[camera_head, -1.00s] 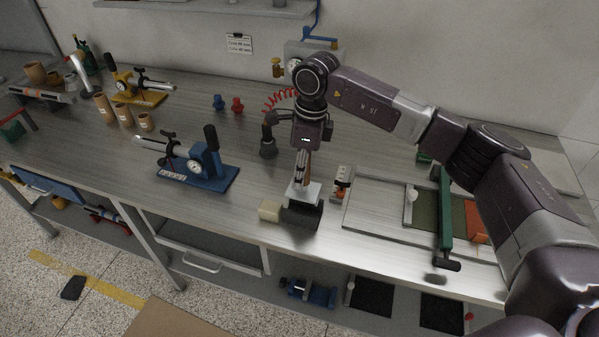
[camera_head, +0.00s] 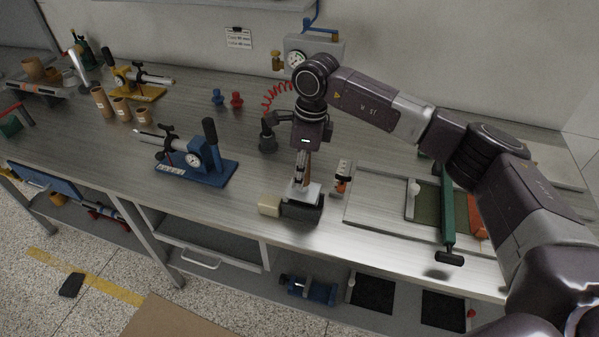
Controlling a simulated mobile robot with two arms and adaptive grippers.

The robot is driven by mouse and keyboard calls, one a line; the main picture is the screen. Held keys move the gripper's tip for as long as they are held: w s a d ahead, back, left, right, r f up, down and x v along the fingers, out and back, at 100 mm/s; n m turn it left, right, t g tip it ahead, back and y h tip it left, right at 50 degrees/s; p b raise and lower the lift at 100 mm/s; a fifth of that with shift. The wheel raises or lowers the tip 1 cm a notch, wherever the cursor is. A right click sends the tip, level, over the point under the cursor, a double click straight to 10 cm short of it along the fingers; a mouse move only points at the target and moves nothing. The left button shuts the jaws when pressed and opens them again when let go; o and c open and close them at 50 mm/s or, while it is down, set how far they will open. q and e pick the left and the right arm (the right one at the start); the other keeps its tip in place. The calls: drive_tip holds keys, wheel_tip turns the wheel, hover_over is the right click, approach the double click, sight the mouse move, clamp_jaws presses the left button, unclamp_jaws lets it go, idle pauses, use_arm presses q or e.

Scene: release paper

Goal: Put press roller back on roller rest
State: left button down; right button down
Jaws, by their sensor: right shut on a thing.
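My right gripper (camera_head: 302,158) points down over the front part of the bench, shut on the upright handle of the press roller. The roller's pale metal bracket (camera_head: 303,193) shows below the fingers. Directly under it is a dark, blocky shape (camera_head: 302,212) near the bench's front edge. I cannot tell how much of this is the roller and how much is a rest beneath it, or whether they touch. A cream block (camera_head: 269,205) is just left of the dark shape. My left gripper is not in view.
A blue gauge press (camera_head: 205,165) stands to the left. A small red-and-white item (camera_head: 342,177) and a flat plate (camera_head: 375,210) with a green bar (camera_head: 447,215) lie to the right. A dark cylinder (camera_head: 267,137) stands behind. The front edge is close.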

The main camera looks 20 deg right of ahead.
drive_tip(key=shift+f+b, duration=1)
drive_tip(key=shift+f, duration=0.4)
drive_tip(key=c, duration=1.6)
unclamp_jaws()
drive_tip(key=r, duration=0.4)
drive_tip(key=d+r, duration=0.1)
drive_tip(key=r, duration=0.7)
drive_tip(key=shift+s+d, duration=0.2)
drive_tip(key=shift+s, duration=0.1)
